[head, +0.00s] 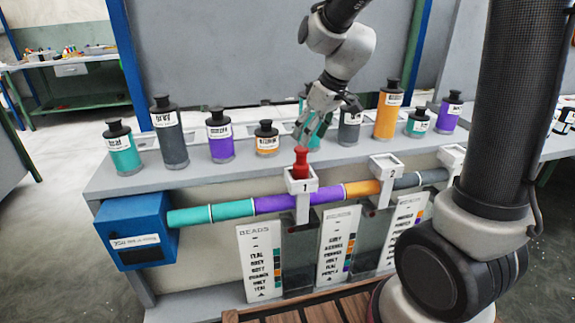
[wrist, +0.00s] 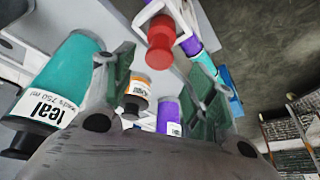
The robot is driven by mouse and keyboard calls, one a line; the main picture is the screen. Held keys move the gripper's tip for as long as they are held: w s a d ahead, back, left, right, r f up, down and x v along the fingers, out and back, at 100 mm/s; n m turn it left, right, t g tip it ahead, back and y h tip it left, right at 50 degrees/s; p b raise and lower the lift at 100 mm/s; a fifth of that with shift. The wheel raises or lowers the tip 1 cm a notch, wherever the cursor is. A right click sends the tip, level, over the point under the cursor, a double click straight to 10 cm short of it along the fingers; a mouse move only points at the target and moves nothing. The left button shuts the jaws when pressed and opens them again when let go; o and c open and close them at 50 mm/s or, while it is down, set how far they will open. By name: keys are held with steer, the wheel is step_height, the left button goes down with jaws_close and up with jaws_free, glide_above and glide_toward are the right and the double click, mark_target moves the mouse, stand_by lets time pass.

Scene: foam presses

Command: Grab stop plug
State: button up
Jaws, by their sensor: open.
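The red stop plug (head: 301,161) stands upright in the white square holder marked 1 (head: 301,185), on the front of the bench. It also shows in the wrist view (wrist: 160,45) at top centre, beyond the fingertips. My gripper (head: 308,133) is open and empty, just above and behind the plug, and apart from it as far as I can tell. In the wrist view my gripper's green-padded fingers (wrist: 160,78) are spread wide, with an orange and a purple bottle seen between them in the background.
Several labelled bottles stand along the bench, including an orange one (head: 387,115) and a purple one (head: 219,140). A teal bottle (wrist: 72,70) is close beside my left finger in the wrist view. A coloured tube (head: 230,210) runs from a blue box (head: 135,235) below the holders.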

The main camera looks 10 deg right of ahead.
mark_target(303, 149)
steer(key=shift+n, duration=0.4)
steer(key=x, duration=0.7)
steer(key=shift+f, duration=0.45)
steer(key=shift+c, duration=0.5)
jaws_close()
